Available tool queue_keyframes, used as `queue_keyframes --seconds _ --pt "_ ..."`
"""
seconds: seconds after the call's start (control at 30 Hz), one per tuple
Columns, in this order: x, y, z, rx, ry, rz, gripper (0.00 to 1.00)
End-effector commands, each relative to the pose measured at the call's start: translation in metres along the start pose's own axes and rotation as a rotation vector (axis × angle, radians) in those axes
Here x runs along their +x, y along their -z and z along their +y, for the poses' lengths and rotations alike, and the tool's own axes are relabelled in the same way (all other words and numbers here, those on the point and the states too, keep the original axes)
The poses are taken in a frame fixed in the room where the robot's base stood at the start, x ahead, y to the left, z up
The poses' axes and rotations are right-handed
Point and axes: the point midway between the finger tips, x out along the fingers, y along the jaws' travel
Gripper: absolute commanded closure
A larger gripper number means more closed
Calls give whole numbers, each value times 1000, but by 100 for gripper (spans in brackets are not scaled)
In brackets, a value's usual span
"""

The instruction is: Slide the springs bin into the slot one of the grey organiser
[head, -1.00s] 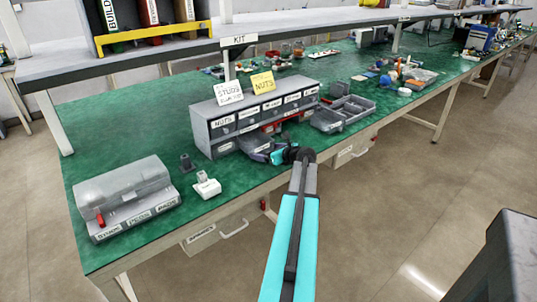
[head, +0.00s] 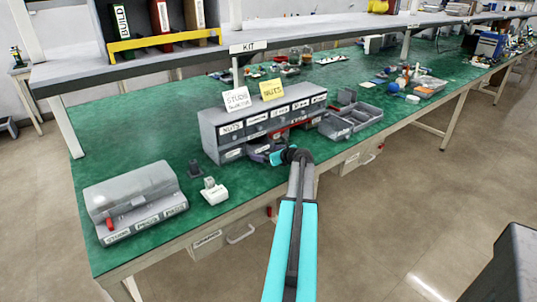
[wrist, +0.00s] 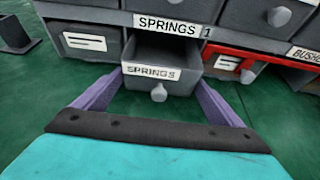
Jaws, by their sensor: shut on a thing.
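The springs bin (wrist: 186,81) is a grey drawer with a white SPRINGS label and a round knob. It sits in the organiser's lower opening beneath the SPRINGS 1 label, its front sticking out a little. My gripper (wrist: 157,80) is shut on it, with one purple finger on each side of its front. The grey organiser (head: 211,150) stands on the green bench, and its slot-one label (wrist: 167,24) is above the bin. In the head view my gripper (head: 277,156) is at the organiser's front; the bin is mostly hidden there.
A red-framed opening (wrist: 250,53) lies right of the bin. An open grey tray (head: 350,122) stands right of the organiser. A lidded grey case (head: 132,190) and a small white block (head: 214,193) stand to the left. A shelf (head: 120,70) runs behind, above the bench.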

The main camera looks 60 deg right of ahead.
Motion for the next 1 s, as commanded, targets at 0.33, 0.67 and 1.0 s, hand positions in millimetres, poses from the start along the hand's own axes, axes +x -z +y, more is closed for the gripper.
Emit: queue_keyframes --seconds 0.33,0.67,1.0 --pt "18 -8 0 0 -1 0 35" --pt "33 -14 0 0 -1 0 35" --pt "43 -20 1 0 -1 -4 35"
